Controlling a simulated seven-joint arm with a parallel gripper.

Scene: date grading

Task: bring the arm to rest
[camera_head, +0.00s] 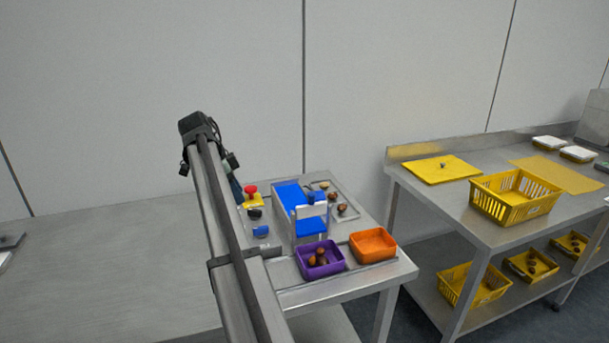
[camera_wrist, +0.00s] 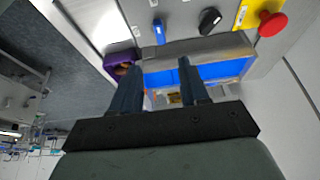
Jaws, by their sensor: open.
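My gripper (camera_wrist: 160,68) shows in the wrist view with its two dark fingers apart and nothing between them. Past the fingertips lie the blue-topped grading machine (camera_wrist: 215,72) and part of the purple bin (camera_wrist: 119,60). In the head view my arm rises at the left of the grading table, and my gripper itself cannot be made out there. The blue machine (camera_head: 289,193) stands mid-table. The purple bin (camera_head: 334,264) holds several brown dates (camera_head: 320,257). The orange bin (camera_head: 372,243) beside it looks empty.
At right, a steel bench (camera_head: 424,196) carries a yellow basket (camera_head: 514,208) and a yellow board (camera_head: 440,169).

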